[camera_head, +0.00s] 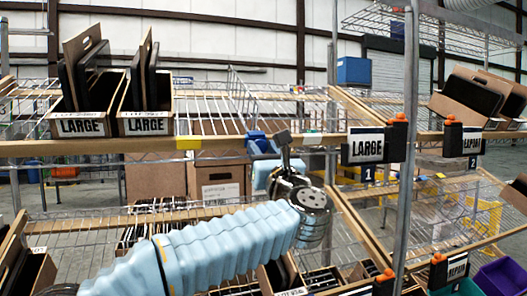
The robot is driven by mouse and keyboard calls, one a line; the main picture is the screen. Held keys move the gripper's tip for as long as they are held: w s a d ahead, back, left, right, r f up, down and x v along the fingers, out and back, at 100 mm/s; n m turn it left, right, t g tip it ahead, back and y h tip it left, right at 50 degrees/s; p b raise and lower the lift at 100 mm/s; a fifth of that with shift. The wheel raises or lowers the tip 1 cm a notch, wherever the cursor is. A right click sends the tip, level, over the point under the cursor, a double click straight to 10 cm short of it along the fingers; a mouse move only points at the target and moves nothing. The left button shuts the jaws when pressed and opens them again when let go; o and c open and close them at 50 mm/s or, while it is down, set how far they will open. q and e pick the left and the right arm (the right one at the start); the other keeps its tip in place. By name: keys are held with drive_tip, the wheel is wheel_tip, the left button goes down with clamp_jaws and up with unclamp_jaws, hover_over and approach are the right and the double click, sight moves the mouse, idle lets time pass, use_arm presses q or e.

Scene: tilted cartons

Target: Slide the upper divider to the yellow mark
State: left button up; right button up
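The upper divider is a wire panel (241,97) standing on the upper wire shelf, with a blue clip (261,142) at its front end on the wooden front rail. The yellow mark (189,142) is on the same rail, to the left of the clip and apart from it. My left gripper (283,140) reaches up to the rail at the right side of the blue clip. Its dark fingers overlap the clip's right edge in the picture; contact and finger opening cannot be made out. My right gripper is out of view.
Two tilted cartons labelled LARGE (82,126) stand left of the yellow mark. The rail between mark and clip looks clear. A LARGE sign (367,147) with an orange-topped black holder and a metal post (409,120) stand to the right. Lower shelves hold more cartons.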

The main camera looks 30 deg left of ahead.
use_arm(q)
clamp_jaws()
drive_tip(key=shift+s+a+f, duration=0.1)
drive_tip(key=s+a+b, duration=0.1)
drive_tip(key=b, duration=0.1)
drive_tip(key=s+a+b, duration=0.1)
drive_tip(key=s+b, duration=0.1)
drive_tip(key=s+a+b, duration=0.1)
drive_tip(key=a+b, duration=0.1)
drive_tip(key=shift+s+f, duration=0.35)
drive_tip(key=shift+s, duration=0.05)
drive_tip(key=s+a+b, duration=0.1)
drive_tip(key=s, duration=0.1)
drive_tip(key=s+a+b, duration=0.1)
drive_tip(key=s+a, duration=0.1)
drive_tip(key=s+a+b, duration=0.1)
drive_tip(key=s+a, duration=0.1)
drive_tip(key=shift+r+b, duration=0.3)
drive_tip(key=shift+s+a+r, duration=0.15)
drive_tip(key=shift+s+a, duration=0.2)
drive_tip(key=shift+a, duration=0.05)
drive_tip(key=o, duration=0.7)
unclamp_jaws()
drive_tip(key=shift+s+a, duration=0.1)
